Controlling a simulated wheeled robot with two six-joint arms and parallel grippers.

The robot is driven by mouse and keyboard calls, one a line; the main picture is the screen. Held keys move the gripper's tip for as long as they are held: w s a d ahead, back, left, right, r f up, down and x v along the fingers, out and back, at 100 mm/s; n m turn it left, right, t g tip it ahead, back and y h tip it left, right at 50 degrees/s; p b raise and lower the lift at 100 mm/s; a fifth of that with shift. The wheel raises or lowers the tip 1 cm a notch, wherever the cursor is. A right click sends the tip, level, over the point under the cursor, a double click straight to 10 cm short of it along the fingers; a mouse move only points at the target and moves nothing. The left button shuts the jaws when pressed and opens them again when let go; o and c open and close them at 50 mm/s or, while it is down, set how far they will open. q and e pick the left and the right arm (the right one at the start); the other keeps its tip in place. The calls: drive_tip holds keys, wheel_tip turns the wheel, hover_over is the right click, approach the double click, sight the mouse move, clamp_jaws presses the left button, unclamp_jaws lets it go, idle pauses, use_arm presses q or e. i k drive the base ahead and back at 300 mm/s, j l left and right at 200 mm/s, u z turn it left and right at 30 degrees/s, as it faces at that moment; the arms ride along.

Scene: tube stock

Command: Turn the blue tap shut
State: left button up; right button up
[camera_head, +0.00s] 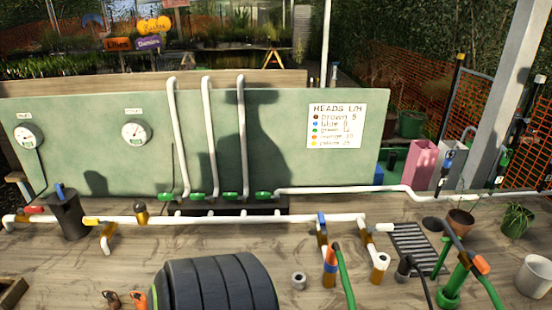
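A blue handle (321,218) sits on a brass-coloured body at the right part of the long white pipe (220,219). It looks small and seems to lie across the pipe, but its exact angle is hard to tell. Another blue piece (60,190) stands on top of the black cylinder (70,216) at the left. I cannot tell whether that one is also a tap. Neither of my grippers shows in the head view, and nothing is seen touching either blue piece.
Red (34,209) and yellow (90,221) handles are on the left pipework. Green valves (228,196) line the foot of the green board (290,120). A large black ribbed cylinder (213,285) fills the lower middle. An orange-handled green standpipe (454,283) and a drain grate (412,245) are at right.

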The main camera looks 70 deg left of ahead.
sight(322, 222)
drive_tip(key=u, duration=1.75)
